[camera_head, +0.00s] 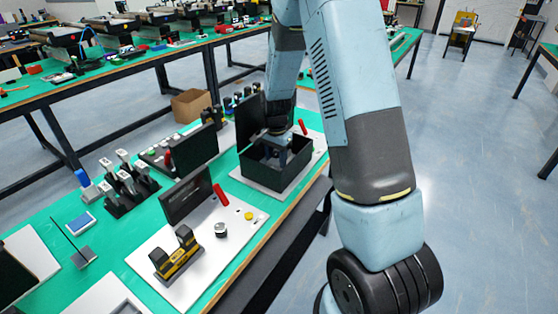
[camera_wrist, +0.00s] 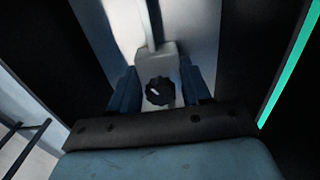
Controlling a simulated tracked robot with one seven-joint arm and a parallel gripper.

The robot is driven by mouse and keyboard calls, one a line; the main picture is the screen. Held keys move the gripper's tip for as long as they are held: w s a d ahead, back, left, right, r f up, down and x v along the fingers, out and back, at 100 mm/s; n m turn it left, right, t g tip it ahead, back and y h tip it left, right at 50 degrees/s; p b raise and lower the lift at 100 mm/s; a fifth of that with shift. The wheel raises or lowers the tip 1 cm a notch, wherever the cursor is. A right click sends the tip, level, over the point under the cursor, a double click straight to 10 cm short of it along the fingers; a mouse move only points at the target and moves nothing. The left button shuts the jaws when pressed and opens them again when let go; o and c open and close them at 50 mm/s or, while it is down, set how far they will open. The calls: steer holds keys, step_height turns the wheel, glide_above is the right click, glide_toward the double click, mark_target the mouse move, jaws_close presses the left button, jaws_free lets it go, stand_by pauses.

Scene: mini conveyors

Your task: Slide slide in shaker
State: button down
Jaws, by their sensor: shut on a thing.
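A dark open-topped box (camera_head: 294,172), which looks like the shaker, stands on a white base plate with its dark lid (camera_head: 249,122) raised. My gripper (camera_head: 283,152) reaches down into the box, and its fingertips are hard to make out there. In the wrist view, the blue fingers of my gripper (camera_wrist: 159,76) are shut on a grey piece with a black knob (camera_wrist: 158,92), likely the slide. A light strip runs up from the grey piece. Dark walls stand on both sides. The lower end of the piece is hidden by my gripper.
Left of the box stands a dark upright panel (camera_head: 188,196) on a white board with a yellow-black block (camera_head: 176,256), a silver knob (camera_head: 221,230) and a red handle (camera_head: 221,195). A rack of grey-handled tools (camera_head: 127,183) stands further left.

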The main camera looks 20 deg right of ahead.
steer(key=shift+w+d, duration=0.1)
steer(key=c, duration=0.5)
jaws_free()
step_height(320, 180, up, 14)
steer(key=shift+f, duration=0.15)
stand_by(0.5)
